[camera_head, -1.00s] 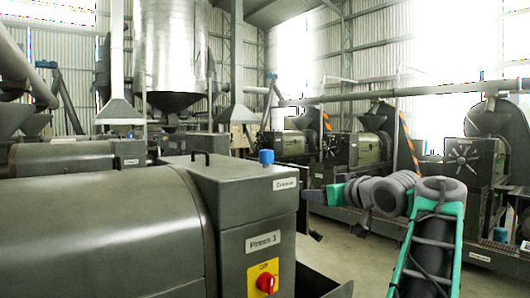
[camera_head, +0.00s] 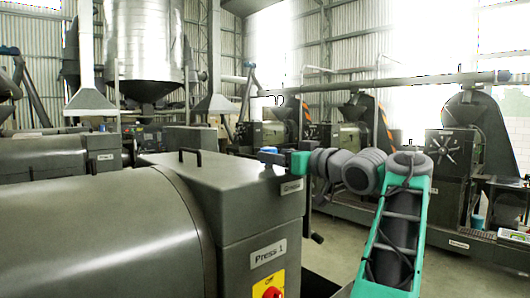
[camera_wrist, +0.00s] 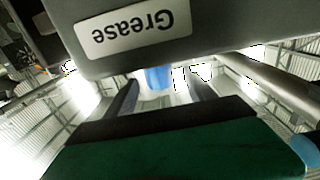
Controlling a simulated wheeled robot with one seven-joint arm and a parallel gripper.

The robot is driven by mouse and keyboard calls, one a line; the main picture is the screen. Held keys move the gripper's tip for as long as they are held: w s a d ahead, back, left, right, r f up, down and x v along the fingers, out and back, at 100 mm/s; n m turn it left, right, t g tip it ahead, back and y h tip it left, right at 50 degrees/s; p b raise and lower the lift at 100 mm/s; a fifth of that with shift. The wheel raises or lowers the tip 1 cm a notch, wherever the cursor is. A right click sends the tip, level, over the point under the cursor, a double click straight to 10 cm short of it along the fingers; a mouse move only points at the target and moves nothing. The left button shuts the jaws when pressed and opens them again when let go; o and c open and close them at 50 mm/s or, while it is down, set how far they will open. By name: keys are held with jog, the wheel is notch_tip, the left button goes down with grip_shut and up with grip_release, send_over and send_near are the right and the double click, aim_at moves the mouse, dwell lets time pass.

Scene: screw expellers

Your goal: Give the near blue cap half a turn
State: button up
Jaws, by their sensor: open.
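The near blue cap (camera_head: 267,150) stands on the top of Press 1, near its right edge above the Grease label (camera_head: 291,187). My gripper (camera_head: 278,157) is close at its right, at about cap height, and hides part of it. In the wrist view, the blue cap (camera_wrist: 158,78) shows between my two open dark fingers (camera_wrist: 161,90), beside the upside-down Grease label (camera_wrist: 126,25). The fingers appear to stand either side of the cap with gaps. I cannot tell whether they reach fully around it.
The Press 1 body (camera_head: 90,235) fills the lower left. A black handle (camera_head: 190,152) stands on its top, left of the cap. A red knob on a yellow plate (camera_head: 268,284) sits on its front. Other presses (camera_head: 450,150) line the back right, with floor between.

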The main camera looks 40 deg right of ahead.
jog(key=w, duration=0.3)
jog(key=shift+w+d+p, duration=0.1)
jog(key=shift+w+p, duration=0.2)
jog(key=shift+w, duration=0.1)
jog(key=c, duration=1.4)
